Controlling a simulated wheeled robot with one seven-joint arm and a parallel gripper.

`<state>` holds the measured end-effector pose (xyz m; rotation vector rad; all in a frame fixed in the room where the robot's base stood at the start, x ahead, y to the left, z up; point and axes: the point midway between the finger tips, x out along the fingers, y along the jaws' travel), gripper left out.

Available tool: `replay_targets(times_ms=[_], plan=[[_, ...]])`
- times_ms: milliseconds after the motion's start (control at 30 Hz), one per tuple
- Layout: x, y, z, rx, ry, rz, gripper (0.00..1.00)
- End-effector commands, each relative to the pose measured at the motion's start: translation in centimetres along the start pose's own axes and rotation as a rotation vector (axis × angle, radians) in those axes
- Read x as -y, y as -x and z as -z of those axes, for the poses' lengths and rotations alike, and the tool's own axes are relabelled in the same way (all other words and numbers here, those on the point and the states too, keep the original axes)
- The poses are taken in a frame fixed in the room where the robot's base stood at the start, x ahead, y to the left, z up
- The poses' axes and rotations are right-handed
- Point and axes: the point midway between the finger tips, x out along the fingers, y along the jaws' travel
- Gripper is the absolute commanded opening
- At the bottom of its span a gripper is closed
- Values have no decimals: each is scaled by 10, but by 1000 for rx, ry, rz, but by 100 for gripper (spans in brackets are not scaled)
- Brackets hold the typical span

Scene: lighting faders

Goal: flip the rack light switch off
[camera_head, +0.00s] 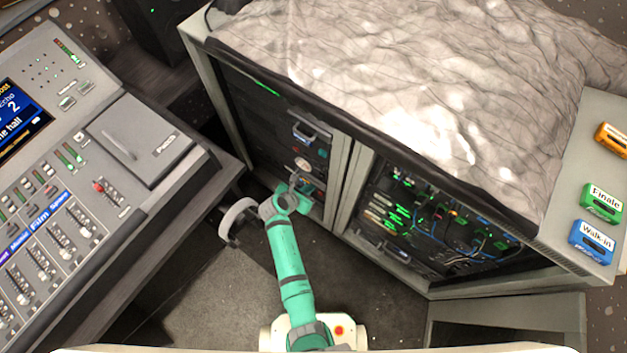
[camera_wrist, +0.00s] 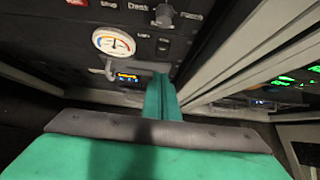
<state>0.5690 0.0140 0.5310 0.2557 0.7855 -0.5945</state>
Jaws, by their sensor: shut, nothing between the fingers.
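The open-fronted rack (camera_head: 340,190) stands in the middle of the head view, and my arm reaches into its left bay. My gripper (camera_head: 306,190) is close to that bay's front panel. In the wrist view my green gripper (camera_wrist: 160,92) is shut and empty, its tip just below the panel's labels. The panel there has a grey knob or switch lever (camera_wrist: 163,15), above and beyond the fingertip. A small label lies near it, too blurred to read. I cannot tell which control is the rack light switch, or its position.
A round gauge (camera_wrist: 113,43) and a small lit display (camera_wrist: 127,77) sit left of my fingertip. A frame post (camera_head: 346,185) divides the bays; the right bay holds cables (camera_head: 455,235). The mixing desk (camera_head: 190,185) stands left. A crumpled cover (camera_head: 400,70) lies over the rack.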

Motion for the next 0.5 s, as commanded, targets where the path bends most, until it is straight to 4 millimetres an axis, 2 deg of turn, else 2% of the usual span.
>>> replay_targets(times_ms=[67, 200, 500], plan=[[0, -14, 0, -1, -1, 2, 0], [0, -29, -15, 1, -3, 0, 0], [-1, -42, -25, -1, 1, -1, 0]])
